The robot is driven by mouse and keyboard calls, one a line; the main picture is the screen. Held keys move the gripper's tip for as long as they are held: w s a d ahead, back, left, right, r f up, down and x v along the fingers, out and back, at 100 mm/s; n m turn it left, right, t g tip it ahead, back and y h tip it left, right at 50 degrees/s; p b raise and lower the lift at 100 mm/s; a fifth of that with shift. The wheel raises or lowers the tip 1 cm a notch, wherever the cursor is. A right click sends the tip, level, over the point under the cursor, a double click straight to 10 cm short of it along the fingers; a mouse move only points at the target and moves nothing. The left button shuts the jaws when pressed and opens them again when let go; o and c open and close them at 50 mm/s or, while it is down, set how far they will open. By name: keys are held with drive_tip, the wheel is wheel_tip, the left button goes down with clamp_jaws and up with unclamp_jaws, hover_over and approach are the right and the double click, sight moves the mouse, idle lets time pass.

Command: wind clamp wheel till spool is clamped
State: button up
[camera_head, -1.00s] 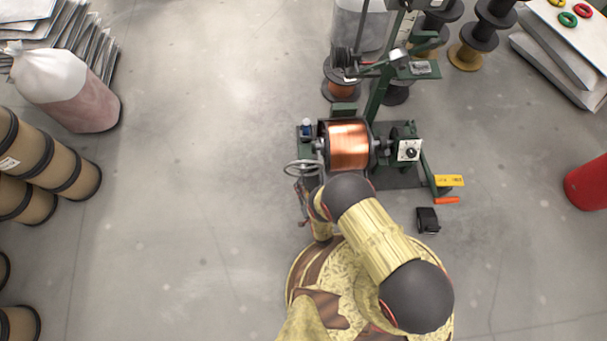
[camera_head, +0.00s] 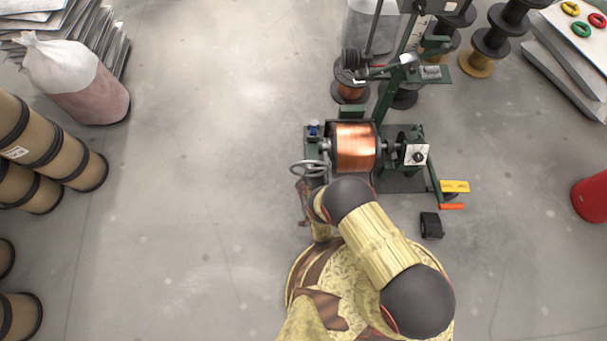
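The copper spool (camera_head: 356,148) sits in the green winding machine, between a shaft on its left and the drive head (camera_head: 416,154) on its right. Whether it is clamped tight I cannot tell. The clamp wheel (camera_head: 309,169), a grey handwheel, is at the left end of the machine. My arm reaches up from the bottom of the view. My gripper (camera_head: 303,200) is mostly hidden by the arm and shows only as a small dark reddish shape just below the wheel. Its fingers are too small and unclear to read, and I cannot tell whether they touch the wheel.
An orange handle (camera_head: 452,207) and a yellow plate (camera_head: 455,186) stick out at the machine's right. A small black box (camera_head: 431,225) lies on the floor below. A red drum (camera_head: 592,196) stands at far right. Tan drums (camera_head: 60,150) line the left. Floor left of the machine is clear.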

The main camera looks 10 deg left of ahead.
drive_tip(key=shift+o, duration=1.2)
drive_tip(key=shift+w+a+r, duration=0.3)
drive_tip(key=shift+w+r, duration=0.15)
drive_tip(key=shift+w, duration=0.1)
drive_tip(key=shift+o, duration=1.1)
drive_tip(key=shift+s+d+f, duration=0.2)
drive_tip(key=shift+s+f, duration=0.05)
drive_tip(key=shift+s, duration=0.05)
drive_tip(key=shift+r, duration=5)
